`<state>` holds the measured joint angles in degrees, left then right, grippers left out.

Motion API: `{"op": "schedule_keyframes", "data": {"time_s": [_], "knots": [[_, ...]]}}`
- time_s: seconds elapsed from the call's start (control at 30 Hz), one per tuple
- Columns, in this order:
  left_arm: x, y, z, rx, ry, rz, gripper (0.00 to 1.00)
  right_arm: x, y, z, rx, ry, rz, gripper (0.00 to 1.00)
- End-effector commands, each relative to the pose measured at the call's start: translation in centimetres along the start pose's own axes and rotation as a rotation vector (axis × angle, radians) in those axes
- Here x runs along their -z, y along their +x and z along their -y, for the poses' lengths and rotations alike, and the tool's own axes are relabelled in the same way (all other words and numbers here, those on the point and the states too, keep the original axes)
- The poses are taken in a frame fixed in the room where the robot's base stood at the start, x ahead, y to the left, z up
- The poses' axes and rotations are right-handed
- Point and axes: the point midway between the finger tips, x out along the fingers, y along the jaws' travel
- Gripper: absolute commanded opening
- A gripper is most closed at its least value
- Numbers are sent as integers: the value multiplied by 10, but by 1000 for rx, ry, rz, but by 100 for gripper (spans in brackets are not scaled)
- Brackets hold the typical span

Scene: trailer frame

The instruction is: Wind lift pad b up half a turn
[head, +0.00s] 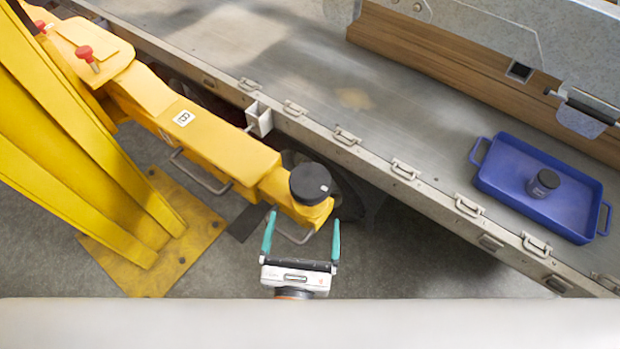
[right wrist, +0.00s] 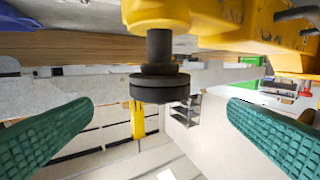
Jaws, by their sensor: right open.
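The yellow lift arm marked B (head: 205,135) reaches from the left toward the trailer edge. Lift pad b (head: 311,182), a round black pad, sits on the arm's end. In the right wrist view the pad (right wrist: 160,88) shows upside down on a dark stem (right wrist: 159,48) below the yellow arm end. My right gripper (head: 302,229) is open, its two teal fingers pointing at the arm end from the near side. In the wrist view the fingers stand wide apart to either side of the pad, with clear gaps and no contact. My left gripper is not in view.
A blue tray (head: 590,231) with a small black cylinder (head: 543,183) stands on the trailer bed. The trailer's metal side rail (head: 375,163) runs just beyond the pad. A yellow post (head: 70,140) stands at the left.

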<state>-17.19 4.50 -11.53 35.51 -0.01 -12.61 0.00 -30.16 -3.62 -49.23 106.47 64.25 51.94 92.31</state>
Motion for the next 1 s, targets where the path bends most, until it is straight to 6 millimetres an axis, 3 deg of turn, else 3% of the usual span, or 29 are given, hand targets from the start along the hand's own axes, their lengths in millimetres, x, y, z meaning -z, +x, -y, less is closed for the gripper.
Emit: {"op": "schedule_keyframes", "data": {"time_s": [0.3,0.5,0.9,1.0], "knots": [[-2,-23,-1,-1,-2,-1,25,5,65,0,-1,-3,-3,97],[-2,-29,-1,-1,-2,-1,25,3,91,0,1,-4,-2,97],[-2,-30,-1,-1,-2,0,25,1,100,0,0,-3,-1,97],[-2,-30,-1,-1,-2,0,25,1,100,0,0,-3,-1,84]]}}
